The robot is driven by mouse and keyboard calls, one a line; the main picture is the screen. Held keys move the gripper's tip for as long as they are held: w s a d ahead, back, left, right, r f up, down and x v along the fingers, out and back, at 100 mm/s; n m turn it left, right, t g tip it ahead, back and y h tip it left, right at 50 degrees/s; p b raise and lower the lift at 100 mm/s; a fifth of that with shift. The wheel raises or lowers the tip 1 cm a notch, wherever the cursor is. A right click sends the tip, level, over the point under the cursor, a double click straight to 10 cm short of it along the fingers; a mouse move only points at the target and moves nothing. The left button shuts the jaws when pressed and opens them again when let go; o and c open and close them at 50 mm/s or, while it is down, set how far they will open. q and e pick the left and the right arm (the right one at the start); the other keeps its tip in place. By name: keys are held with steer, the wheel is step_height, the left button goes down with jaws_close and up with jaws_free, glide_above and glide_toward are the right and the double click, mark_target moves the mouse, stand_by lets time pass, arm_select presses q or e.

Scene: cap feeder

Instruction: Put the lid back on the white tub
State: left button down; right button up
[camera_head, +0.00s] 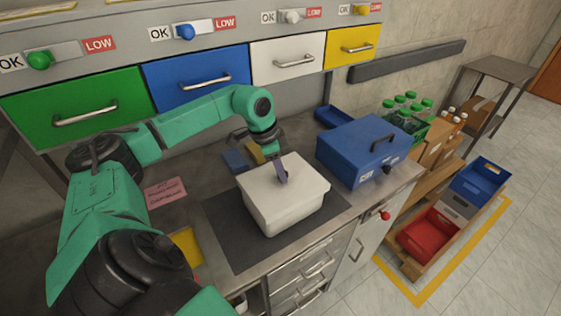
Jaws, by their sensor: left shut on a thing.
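The white tub (295,218) stands on a dark mat (228,234) on the metal worktop. Its white lid (304,180) lies flat over the tub's top and covers the opening. I see no clear gap between lid and tub, but cannot tell whether it is fully seated. My left gripper (281,174) comes down from behind onto the middle of the lid and is shut on it, at what looks like a small grip there. The gripper hides part of the lid's back edge. My right gripper is not in view.
A blue box with a handle (352,158) stands right of the tub. Small blue and yellow blocks (236,160) lie behind it. A pink note (166,192) lies left. Drawers (196,79) line the back. Bottles and crates (427,235) stand beyond the worktop's right edge.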

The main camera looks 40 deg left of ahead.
arm_select(q)
steer(key=shift+f, duration=0.25)
stand_by(0.6)
steer(key=shift+c, duration=2.2)
jaws_free()
steer(key=o, duration=0.4)
steer(key=shift+o, duration=0.2)
step_height(320, 180, up, 7)
steer(key=p, duration=0.6)
steer(key=shift+r, duration=0.1)
